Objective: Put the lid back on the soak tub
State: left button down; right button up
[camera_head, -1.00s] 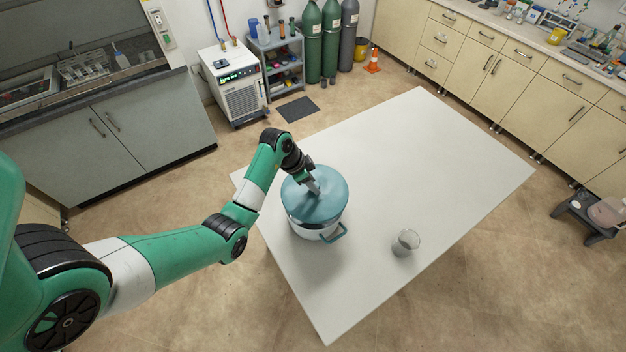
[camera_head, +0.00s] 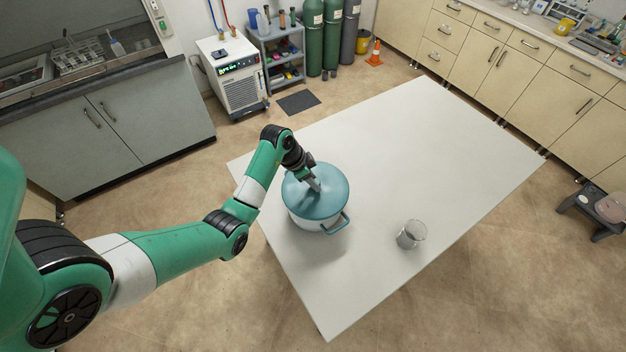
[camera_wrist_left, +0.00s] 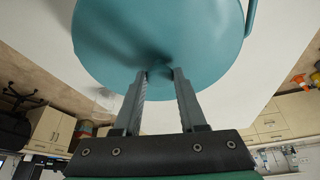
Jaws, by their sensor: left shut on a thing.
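The soak tub (camera_head: 309,222) is a white pot with a teal handle, standing on the white table near its left edge. The round teal lid (camera_head: 328,203) sits over the tub's mouth and looks level; I cannot tell if it is fully seated. The lid also fills the top of the left wrist view (camera_wrist_left: 200,40). My left gripper (camera_head: 315,186) is above the lid, shut on its central knob, which is mostly hidden between the fingers (camera_wrist_left: 160,75). The right gripper is not in view.
A glass beaker (camera_head: 411,234) stands on the table (camera_head: 430,150) to the right of the tub. The rest of the tabletop is clear. Grey and cream cabinets, gas cylinders (camera_head: 332,35) and a chiller (camera_head: 233,78) stand around the room, away from the table.

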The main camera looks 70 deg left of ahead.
pick_arm(q)
jog(key=shift+p, duration=0.4)
dwell(0.7)
jog(key=shift+f, duration=0.1)
dwell(0.5)
dwell(0.6)
dwell(0.4)
grip_release()
dwell(0.3)
notch_tip(320, 180, up, 7)
jog(key=p, duration=0.8)
